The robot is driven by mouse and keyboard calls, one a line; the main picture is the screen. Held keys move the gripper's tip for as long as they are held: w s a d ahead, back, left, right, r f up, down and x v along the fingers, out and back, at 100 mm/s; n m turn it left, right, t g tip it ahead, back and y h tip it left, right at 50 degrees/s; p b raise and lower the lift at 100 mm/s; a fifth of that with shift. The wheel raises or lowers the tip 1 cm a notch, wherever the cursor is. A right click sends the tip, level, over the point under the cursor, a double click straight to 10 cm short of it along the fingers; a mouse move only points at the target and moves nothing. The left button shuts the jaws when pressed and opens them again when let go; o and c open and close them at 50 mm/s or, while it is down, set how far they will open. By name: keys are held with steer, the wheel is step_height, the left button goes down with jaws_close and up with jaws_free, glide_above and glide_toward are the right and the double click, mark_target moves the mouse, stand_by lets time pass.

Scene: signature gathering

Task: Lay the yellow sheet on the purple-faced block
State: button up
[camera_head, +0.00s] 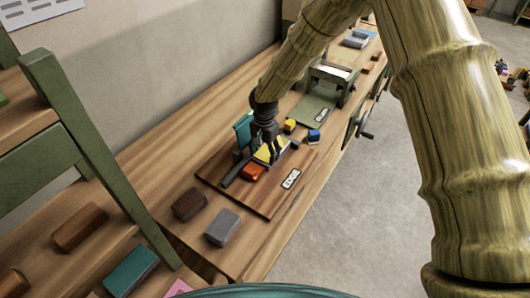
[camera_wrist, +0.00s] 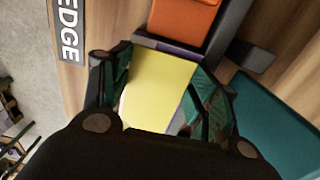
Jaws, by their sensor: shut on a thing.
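My gripper (camera_head: 270,155) points down over the brown board, shut on the yellow sheet (camera_head: 262,154). In the wrist view the yellow sheet (camera_wrist: 158,85) lies between the two fingers of my gripper (camera_wrist: 160,95). A purple strip (camera_wrist: 165,45) shows along the sheet's far edge, beside the orange block (camera_wrist: 183,15); it looks like the purple-faced block, mostly covered by the sheet. I cannot tell whether the sheet touches it. In the head view the orange block (camera_head: 253,172) is just in front of the sheet.
The brown board (camera_head: 270,205) has an EDGE label (camera_head: 291,179) and a dark grey rail (camera_head: 237,171). A teal block (camera_head: 243,128) stands behind my gripper. Yellow (camera_head: 289,125) and blue (camera_head: 313,136) blocks are to the right. Brown (camera_head: 190,204) and grey (camera_head: 222,227) blocks lie nearer.

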steer(key=o, duration=0.9)
steer(key=shift+s+f, duration=0.3)
steer(key=shift+f, duration=0.15)
steer(key=shift+c, duration=0.2)
steer(key=shift+o, duration=0.8)
steer(key=shift+w+f, duration=0.15)
steer(key=shift+w, duration=0.05)
steer(key=shift+r+p, duration=0.3)
steer(key=shift+r, duration=0.55)
step_height(320, 180, up, 12)
steer(key=b, duration=0.3)
steer(key=shift+f+b, duration=0.15)
steer(key=shift+b, duration=0.25)
steer(key=shift+w, duration=0.1)
